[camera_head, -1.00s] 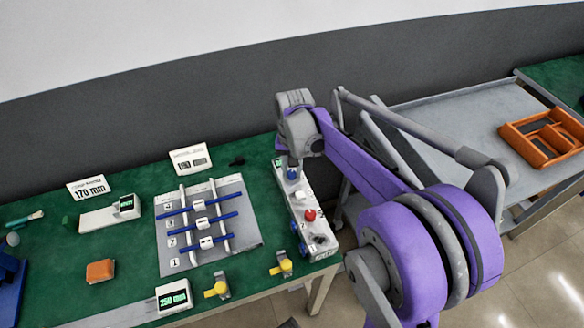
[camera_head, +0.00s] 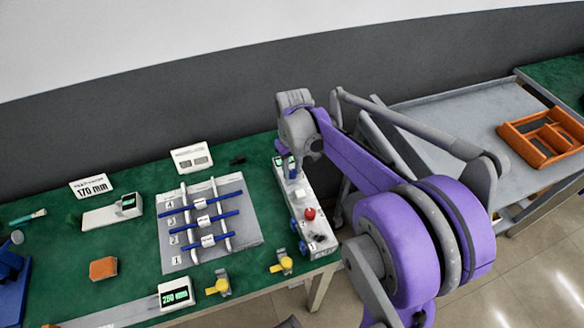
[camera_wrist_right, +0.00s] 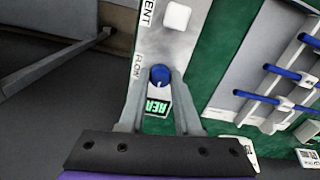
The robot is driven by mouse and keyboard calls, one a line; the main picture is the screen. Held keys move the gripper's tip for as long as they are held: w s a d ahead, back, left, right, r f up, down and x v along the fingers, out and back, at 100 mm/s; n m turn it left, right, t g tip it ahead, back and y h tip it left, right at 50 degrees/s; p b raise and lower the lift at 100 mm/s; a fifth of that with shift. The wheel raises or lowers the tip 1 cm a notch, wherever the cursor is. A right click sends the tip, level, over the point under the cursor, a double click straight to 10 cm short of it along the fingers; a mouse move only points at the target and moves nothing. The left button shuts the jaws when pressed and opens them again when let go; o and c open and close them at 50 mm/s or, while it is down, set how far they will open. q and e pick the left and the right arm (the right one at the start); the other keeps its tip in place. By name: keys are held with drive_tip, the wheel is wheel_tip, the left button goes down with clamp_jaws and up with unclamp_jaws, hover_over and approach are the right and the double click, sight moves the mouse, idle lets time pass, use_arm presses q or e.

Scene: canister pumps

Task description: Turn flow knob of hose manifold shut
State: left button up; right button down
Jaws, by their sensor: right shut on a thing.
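The hose manifold is a long pale block (camera_head: 318,229) at the right end of the green table in the head view. It bears a red knob (camera_head: 310,214), a white square button and blue fittings on its side. In the right wrist view the blue flow knob (camera_wrist_right: 160,75) sits by the printed word FLOW, close to a small green-lit display (camera_wrist_right: 157,106). My right gripper (camera_wrist_right: 159,82) has one finger on each side of this knob and is shut on it. In the head view my right gripper (camera_head: 291,172) largely hides the knob. My left gripper is not in view.
A grey board with blue rods (camera_head: 247,228) lies left of the manifold. Yellow-handled valves (camera_head: 282,265) stand near the table's front edge. A grey cart (camera_head: 440,112) with an orange tray (camera_head: 512,152) stands to the right, beyond my right arm.

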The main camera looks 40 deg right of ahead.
sight(293, 171)
idle(0.4)
drive_tip(key=c, duration=0.6)
unclamp_jaws()
drive_tip(key=shift+r, duration=0.1)
wheel_tip(293, 171, up, 11)
drive_tip(key=p, duration=0.1)
drive_tip(key=shift+f, duration=0.2)
drive_tip(key=shift+d, duration=0.1)
drive_tip(key=s+a+f+t+p, duration=0.2)
drive_tip(key=s+a, duration=0.5)
drive_tip(key=s+a+f+n+t+p, duration=0.1)
drive_tip(key=s+a+f+t+p, duration=0.1)
drive_tip(key=s+a, duration=0.5)
drive_tip(key=shift+a+f+n+t+p, duration=0.35)
drive_tip(key=shift+a+f+t, duration=0.25)
drive_tip(key=shift+t, duration=0.1)
